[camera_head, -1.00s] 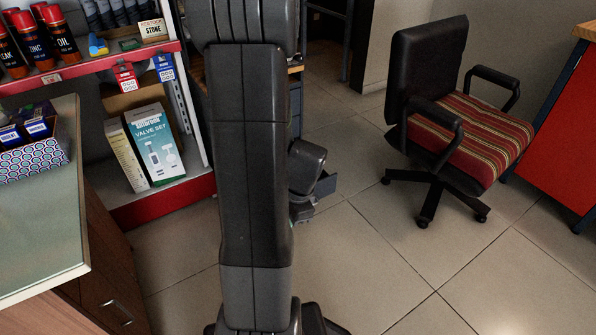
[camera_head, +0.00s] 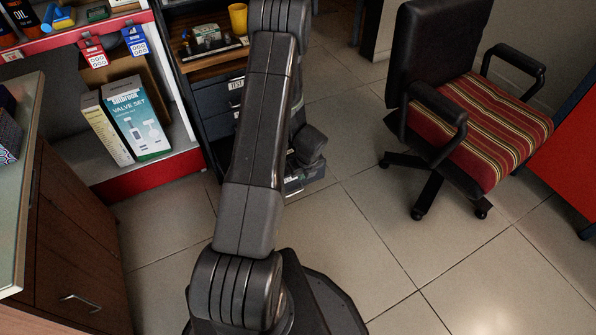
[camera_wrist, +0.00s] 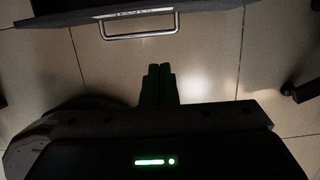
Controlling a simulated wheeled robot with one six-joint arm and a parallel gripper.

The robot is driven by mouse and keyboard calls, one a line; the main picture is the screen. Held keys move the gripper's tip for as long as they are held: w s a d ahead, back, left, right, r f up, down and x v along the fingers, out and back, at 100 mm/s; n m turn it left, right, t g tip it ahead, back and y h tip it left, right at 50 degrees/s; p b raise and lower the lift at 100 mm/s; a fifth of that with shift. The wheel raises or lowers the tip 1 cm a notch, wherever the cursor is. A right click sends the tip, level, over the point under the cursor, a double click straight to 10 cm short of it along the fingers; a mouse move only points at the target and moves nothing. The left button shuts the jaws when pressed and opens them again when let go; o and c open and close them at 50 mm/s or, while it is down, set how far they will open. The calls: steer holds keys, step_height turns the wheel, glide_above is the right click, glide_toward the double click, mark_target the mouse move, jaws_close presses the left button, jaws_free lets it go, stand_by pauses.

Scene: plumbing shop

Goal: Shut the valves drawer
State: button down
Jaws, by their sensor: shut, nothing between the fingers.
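A dark drawer (camera_wrist: 190,8) with a pale bar handle (camera_wrist: 140,36) and a small label crosses the top of the wrist view. The label is too small and dark to read for sure. In the head view, an open drawer (camera_head: 312,178) juts out low from the dark cabinet (camera_head: 182,75), mostly hidden behind my arm. My gripper (camera_wrist: 160,70) is shut and empty. It points at the drawer front from just below the handle in the wrist view, with floor showing between them.
A wheeled chair (camera_head: 480,110) with a striped seat stands to the right. A shelf with a valve set box (camera_head: 138,118) and a wooden counter unit (camera_head: 75,250) stand to the left. Tiled floor (camera_head: 400,260) is clear between my arm and the chair.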

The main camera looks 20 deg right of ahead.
steer(key=w+f+b, duration=0.1)
steer(key=f, duration=0.1)
steer(key=w+f+b, duration=0.1)
steer(key=w+f, duration=0.1)
steer(key=f, duration=0.1)
steer(key=w+f+b, duration=0.1)
steer(key=f, duration=0.2)
steer(key=shift+w+a, duration=0.25)
steer(key=shift+w, duration=0.75)
